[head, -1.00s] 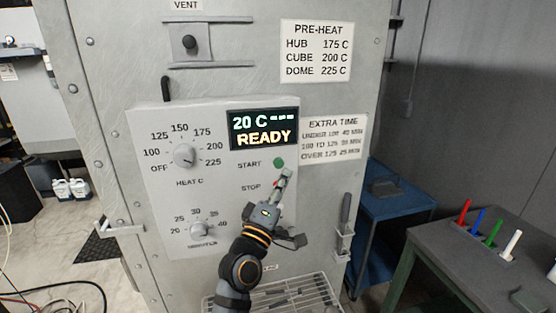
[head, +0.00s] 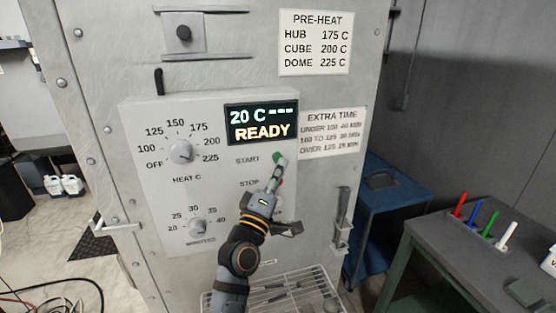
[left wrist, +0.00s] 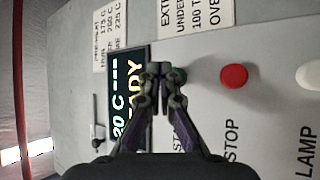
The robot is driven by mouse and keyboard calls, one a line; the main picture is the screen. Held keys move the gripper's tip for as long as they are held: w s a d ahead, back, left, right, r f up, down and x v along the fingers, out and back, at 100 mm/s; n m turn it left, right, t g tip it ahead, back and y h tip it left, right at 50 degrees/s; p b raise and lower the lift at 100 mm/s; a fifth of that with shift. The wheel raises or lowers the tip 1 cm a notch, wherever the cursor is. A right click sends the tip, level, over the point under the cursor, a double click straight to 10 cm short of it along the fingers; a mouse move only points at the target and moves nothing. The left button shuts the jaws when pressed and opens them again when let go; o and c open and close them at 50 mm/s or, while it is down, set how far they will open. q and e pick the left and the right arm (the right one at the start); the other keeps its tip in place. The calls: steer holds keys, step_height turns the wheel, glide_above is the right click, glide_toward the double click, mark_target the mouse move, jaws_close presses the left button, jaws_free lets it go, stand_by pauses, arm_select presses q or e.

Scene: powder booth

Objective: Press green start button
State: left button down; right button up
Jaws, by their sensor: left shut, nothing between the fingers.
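The green start button (head: 280,158) is on the grey control panel (head: 150,220), right of the word START and below the display (head: 261,123). The display reads 20 C and READY. My left gripper (head: 275,167) is shut and empty, its fingertips at the lower left edge of the green button. I cannot tell whether they touch it. In the left wrist view the closed fingertips (left wrist: 160,72) cover most of the green button (left wrist: 181,75); only its right part shows. My right gripper is not in view.
The red stop button (left wrist: 233,76) sits close by, below the start button. A white lamp (left wrist: 308,75) is further along. Dials for heat (head: 181,152) and minutes (head: 197,225) are on the panel's left. A wire rack (head: 275,290) is below my arm.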

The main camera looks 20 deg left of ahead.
arm_select(q)
steer(key=shift+d, duration=0.1)
stand_by(0.5)
steer(key=shift+w+a+p, duration=0.3)
steer(key=shift+w, duration=0.05)
